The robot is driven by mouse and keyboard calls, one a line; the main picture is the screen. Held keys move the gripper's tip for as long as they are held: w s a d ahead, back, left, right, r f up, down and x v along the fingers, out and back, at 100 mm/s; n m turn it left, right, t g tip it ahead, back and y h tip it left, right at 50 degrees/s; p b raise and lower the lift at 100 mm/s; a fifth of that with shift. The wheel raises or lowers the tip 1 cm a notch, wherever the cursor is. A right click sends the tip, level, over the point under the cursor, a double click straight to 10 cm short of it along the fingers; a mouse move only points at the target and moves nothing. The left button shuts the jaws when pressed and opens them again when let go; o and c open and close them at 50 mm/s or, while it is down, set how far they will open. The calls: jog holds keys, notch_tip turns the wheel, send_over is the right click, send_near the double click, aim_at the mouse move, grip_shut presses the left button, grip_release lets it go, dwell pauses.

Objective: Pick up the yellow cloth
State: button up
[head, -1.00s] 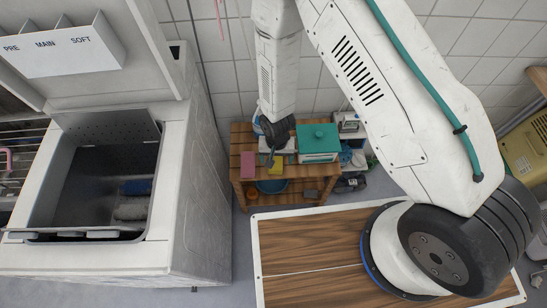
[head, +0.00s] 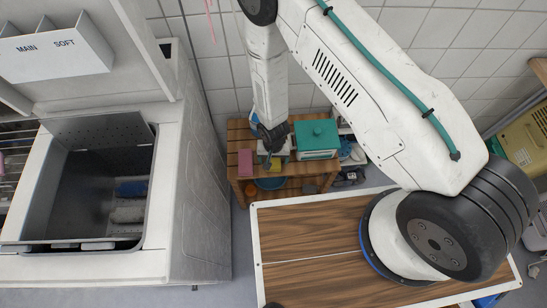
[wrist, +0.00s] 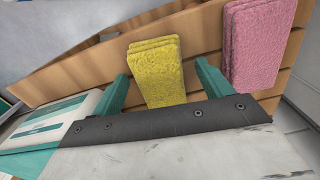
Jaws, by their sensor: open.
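The yellow cloth (wrist: 157,72) is a thick folded pad on the wooden slatted bench, in the middle of the wrist view. In the head view only a small part of the yellow cloth (head: 276,166) shows beside my gripper (head: 268,158). In the wrist view my gripper (wrist: 163,78) is open, with one teal finger on either side of the cloth in the picture. Nothing is held. I cannot tell how far the fingertips are above the cloth or whether they touch it.
A pink cloth (wrist: 258,42) lies just right of the right finger. A teal-lidded box (head: 317,139) stands on the wooden bench (head: 236,136), right of my gripper. A blue basin (head: 271,184) is on the lower shelf. A white washer (head: 200,190) stands to the left.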

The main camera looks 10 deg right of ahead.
aim_at(274, 160)
jog(key=c, duration=1.1)
jog(key=shift+o, duration=0.2)
jog(key=shift+r, duration=0.15)
jog(key=shift+r, duration=0.65)
jog(key=shift+s+d+r, duration=0.1)
jog(key=shift+s+r, duration=0.1)
jog(key=shift+r, duration=0.9)
jog(key=s+d, duration=0.3)
jog(key=s, duration=0.4)
jog(key=s+d+r, duration=0.1)
jog(key=s+d, duration=0.2)
jog(key=s, duration=0.4)
jog(key=shift+s, duration=0.2)
jog(key=shift+r, duration=0.1)
jog(key=shift+o, duration=1.2)
jog(key=shift+c, duration=0.8)
